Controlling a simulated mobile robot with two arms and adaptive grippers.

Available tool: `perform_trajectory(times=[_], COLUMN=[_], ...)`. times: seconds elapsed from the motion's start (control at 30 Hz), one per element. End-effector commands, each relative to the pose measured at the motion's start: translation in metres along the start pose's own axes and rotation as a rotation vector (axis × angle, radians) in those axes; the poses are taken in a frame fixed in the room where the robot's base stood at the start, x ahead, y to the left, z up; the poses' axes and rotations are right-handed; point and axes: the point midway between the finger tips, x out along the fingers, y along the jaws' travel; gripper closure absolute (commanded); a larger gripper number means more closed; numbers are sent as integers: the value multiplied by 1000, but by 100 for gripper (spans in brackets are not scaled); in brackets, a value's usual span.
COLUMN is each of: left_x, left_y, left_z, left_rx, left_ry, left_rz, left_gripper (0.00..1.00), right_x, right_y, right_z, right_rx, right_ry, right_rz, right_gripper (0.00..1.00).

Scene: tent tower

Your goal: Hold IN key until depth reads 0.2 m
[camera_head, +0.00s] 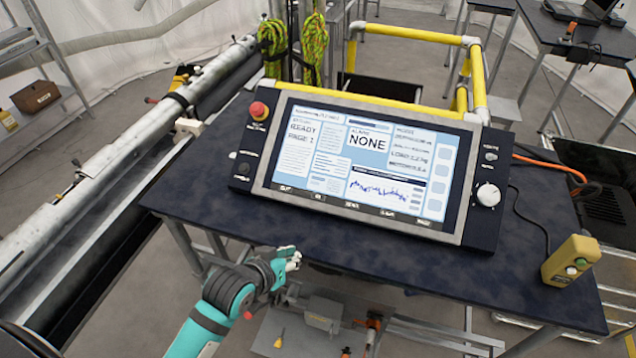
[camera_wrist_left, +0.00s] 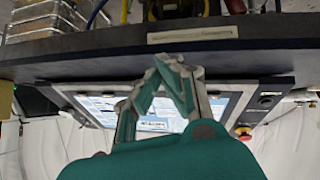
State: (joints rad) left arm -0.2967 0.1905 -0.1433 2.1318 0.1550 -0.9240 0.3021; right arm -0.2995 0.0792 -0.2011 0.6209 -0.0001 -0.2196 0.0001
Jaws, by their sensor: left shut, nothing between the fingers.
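The control console (camera_head: 365,170) stands tilted on the dark table, its screen (camera_head: 350,150) lit. The screen shows "READY" at the left and "NONE" in the middle; the small readouts at its upper right are too blurred to read for depth. A row of small key labels runs along the lower bezel; the second from the left (camera_head: 318,197) seems to be the IN key. My left gripper (camera_head: 293,258) is shut and empty, in front of the table's front edge and apart from the console.
The dark table (camera_head: 230,215) has bare room before the console. A red emergency button (camera_head: 259,110) and a white knob (camera_head: 488,194) flank the screen. A yellow button box (camera_head: 571,260) is at the right edge. Yellow rails (camera_head: 410,35) stand behind.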

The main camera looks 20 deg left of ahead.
Motion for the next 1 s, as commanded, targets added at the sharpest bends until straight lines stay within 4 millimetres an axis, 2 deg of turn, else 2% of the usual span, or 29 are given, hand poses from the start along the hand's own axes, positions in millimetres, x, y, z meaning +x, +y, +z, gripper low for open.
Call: perform_trajectory(times=[0.03, 0.2, 0.3, 0.4, 0.53, 0.8, 1.0], left_x=[-8, 5, 10, 11, 11, 12, 26], left_y=[8, 20, 22, 23, 23, 23, 20], left_z=[-30, -102, -133, -151, -158, -157, -151], left_rx=[-20, -147, -211, -250, -266, -265, -265], left_ry=[57, 273, 369, 425, 449, 447, 447], left_rz=[24, 137, 196, 233, 249, 248, 247], left_gripper=[100, 100, 100, 100, 100, 100, 100], right_x=[-9, -9, -8, -8, -8, -7, 9], right_y=[-1, -2, -2, -2, -2, -1, 1], right_z=[-1, 0, 0, 0, 0, 0, 2], right_rx=[0, 1, 0, 1, 1, 1, 1], right_ry=[0, -1, -2, -2, -2, -2, -3], right_rz=[-1, -3, -3, -3, -2, -1, 1], right_gripper=[26, 26, 26, 26, 26, 26, 26])
